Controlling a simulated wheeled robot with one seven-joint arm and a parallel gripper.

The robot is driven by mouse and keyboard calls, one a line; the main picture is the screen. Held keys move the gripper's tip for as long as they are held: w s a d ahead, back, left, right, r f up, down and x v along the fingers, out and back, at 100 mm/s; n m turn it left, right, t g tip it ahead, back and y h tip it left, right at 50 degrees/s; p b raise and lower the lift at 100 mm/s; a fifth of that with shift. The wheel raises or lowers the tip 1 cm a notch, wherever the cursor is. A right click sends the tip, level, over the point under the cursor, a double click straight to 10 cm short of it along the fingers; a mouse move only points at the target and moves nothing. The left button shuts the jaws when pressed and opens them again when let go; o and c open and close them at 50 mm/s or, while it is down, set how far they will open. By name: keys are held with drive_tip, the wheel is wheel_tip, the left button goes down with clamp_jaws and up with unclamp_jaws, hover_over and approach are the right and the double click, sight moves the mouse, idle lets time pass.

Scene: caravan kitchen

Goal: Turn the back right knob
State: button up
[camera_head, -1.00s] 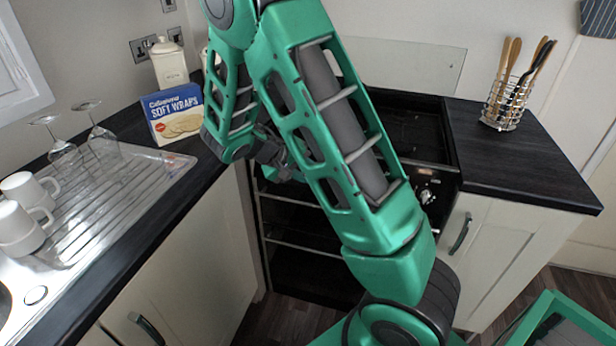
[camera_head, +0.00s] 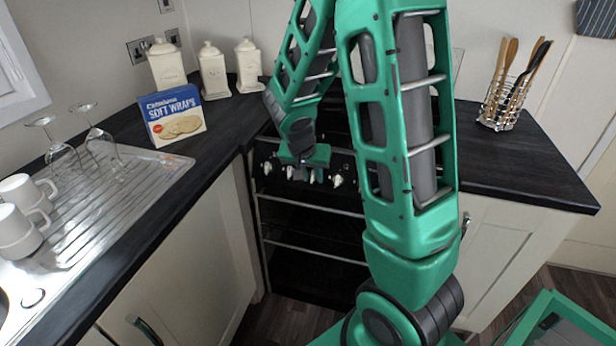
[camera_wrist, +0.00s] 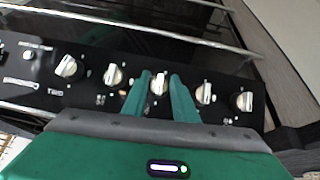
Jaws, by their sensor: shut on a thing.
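A black stove front (camera_head: 345,160) carries a row of several pale metal knobs. In the wrist view, my gripper (camera_wrist: 159,82) has its two green fingers on either side of the middle visible knob (camera_wrist: 158,84) and is shut on it. Two knobs show on each side of it, such as the one just left (camera_wrist: 113,75) and the one just right (camera_wrist: 205,92). In the head view, my gripper (camera_head: 304,174) is at the stove front, and another knob (camera_head: 337,181) shows to its right. Burner labels are too small to read, and my arm hides most of the hob.
Oven rails (camera_head: 310,211) run across the stove below the knobs. A dark worktop (camera_head: 525,165) with a utensil rack (camera_head: 503,103) lies to the right. A wraps box (camera_head: 173,117), canisters (camera_head: 213,72), glasses and mugs stand to the left.

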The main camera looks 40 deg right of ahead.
idle(0.4)
drive_tip(key=o, duration=1)
drive_tip(key=shift+o, duration=0.2)
drive_tip(key=v, duration=1)
drive_tip(key=shift+s+r, duration=0.25)
drive_tip(key=shift+s, duration=0.1)
